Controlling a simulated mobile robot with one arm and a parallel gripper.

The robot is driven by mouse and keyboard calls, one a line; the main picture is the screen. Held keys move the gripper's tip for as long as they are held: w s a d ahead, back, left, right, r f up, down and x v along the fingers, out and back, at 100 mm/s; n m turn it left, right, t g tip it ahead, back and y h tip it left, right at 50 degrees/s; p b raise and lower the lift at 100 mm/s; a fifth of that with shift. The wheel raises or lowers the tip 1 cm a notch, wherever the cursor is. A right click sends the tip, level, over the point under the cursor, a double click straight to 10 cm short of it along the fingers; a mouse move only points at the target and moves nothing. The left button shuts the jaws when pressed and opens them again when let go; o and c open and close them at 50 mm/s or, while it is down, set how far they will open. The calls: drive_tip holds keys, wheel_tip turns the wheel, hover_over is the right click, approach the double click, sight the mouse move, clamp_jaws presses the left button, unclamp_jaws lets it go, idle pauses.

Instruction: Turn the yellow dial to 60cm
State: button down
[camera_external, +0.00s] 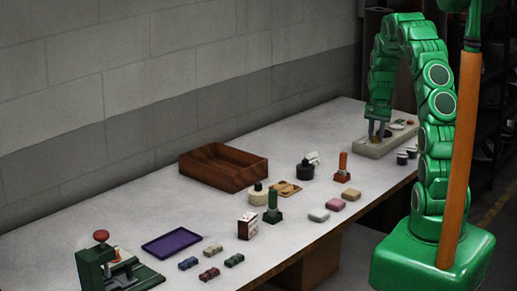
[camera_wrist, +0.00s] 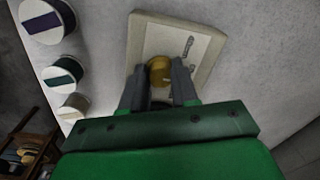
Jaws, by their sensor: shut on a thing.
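The yellow dial (camera_wrist: 159,70) is a round brassy knob on a pale panel (camera_wrist: 205,43) in the wrist view. My gripper (camera_wrist: 158,82) is over the panel with its two grey fingers on either side of the dial, shut on it. The panel has a dark mark or scale beyond the dial, too small to read. In the external view my gripper (camera_external: 377,132) reaches down to the panel (camera_external: 367,150) at the far end of the table. The dial's setting cannot be read, and the fingers partly hide it.
A wooden box (camera_external: 222,168), a purple tray (camera_external: 173,243), stamps, small blocks and a green press (camera_external: 110,268) stand along the white table (camera_external: 100,205). The wall runs behind it.

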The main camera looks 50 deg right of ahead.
sight(377, 137)
idle(0.3)
drive_tip(key=c, duration=0.8)
unclamp_jaws()
drive_tip(key=shift+c, duration=0.2)
drive_tip(key=shift+r, duration=0.2)
wheel_tip(377, 137, up, 7)
drive_tip(key=shift+s+d+r, duration=0.1)
drive_tip(key=shift+s+r, duration=0.05)
drive_tip(key=shift+r, duration=0.05)
